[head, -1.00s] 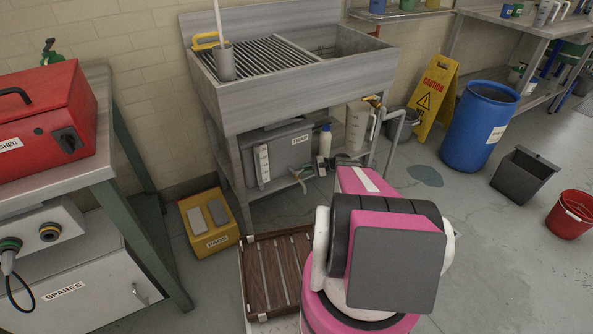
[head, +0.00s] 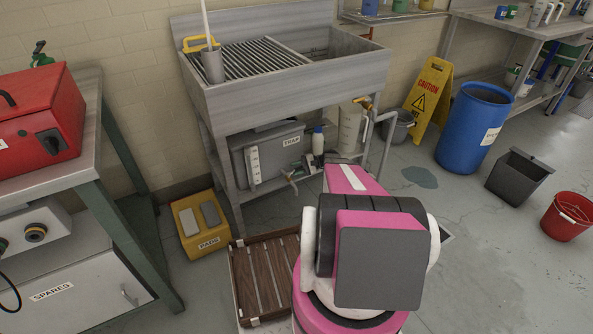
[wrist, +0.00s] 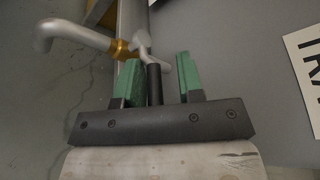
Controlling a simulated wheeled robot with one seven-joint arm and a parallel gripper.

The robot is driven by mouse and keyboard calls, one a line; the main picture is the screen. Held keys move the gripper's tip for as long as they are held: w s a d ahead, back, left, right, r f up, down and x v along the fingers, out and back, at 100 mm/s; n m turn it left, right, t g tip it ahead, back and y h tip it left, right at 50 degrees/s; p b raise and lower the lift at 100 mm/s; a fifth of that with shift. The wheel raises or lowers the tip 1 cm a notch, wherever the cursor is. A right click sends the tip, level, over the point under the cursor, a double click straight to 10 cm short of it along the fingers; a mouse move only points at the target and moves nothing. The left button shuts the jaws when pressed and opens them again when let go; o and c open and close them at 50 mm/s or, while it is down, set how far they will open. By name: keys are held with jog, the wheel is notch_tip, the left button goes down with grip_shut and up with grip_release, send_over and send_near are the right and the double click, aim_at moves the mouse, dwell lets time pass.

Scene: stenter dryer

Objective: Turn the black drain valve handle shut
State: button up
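The black valve handle (wrist: 154,84) shows in the wrist view as a thin dark bar between the green fingers of my gripper (wrist: 158,64). My gripper is open around it, with gaps visible on both sides. The handle joins a grey metal valve body with a brass collar (wrist: 121,49) and a curved grey spout (wrist: 72,34). In the head view, the spout (head: 291,181) is below the sink, in front of the grey trap box (head: 262,155). The handle is too small to make out there, and my arm partly blocks the area.
The sink (head: 275,98) stands above the trap box. A white bottle (head: 317,144) and a pale jug (head: 350,128) are under it.

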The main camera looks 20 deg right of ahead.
jog(key=shift+d, duration=0.1)
jog(key=shift+s+d, duration=0.1)
jog(key=shift+d, duration=0.2)
jog(key=w+v, duration=0.1)
jog(key=v, duration=0.9)
jog(key=shift+s, duration=0.45)
jog(key=s+a+r+n+g+h, duration=0.2)
jog(key=s+a+r+h, duration=0.25)
jog(key=a, duration=0.35)
jog(key=s+a+r+n+g+h, duration=0.1)
jog(key=s+a+r+h, duration=0.2)
jog(key=s+a, duration=0.4)
jog(key=s+a+r+n+t+h, duration=0.1)
jog(key=s+a+r+n+h, duration=0.3)
jog(key=s+a+r+h, duration=0.3)
notch_tip(320, 180, up, 2)
jog(key=shift+s+a+r+t+h, duration=0.1)
jog(key=shift+s+a+t+h, duration=0.15)
jog(key=shift+s+h, duration=0.45)
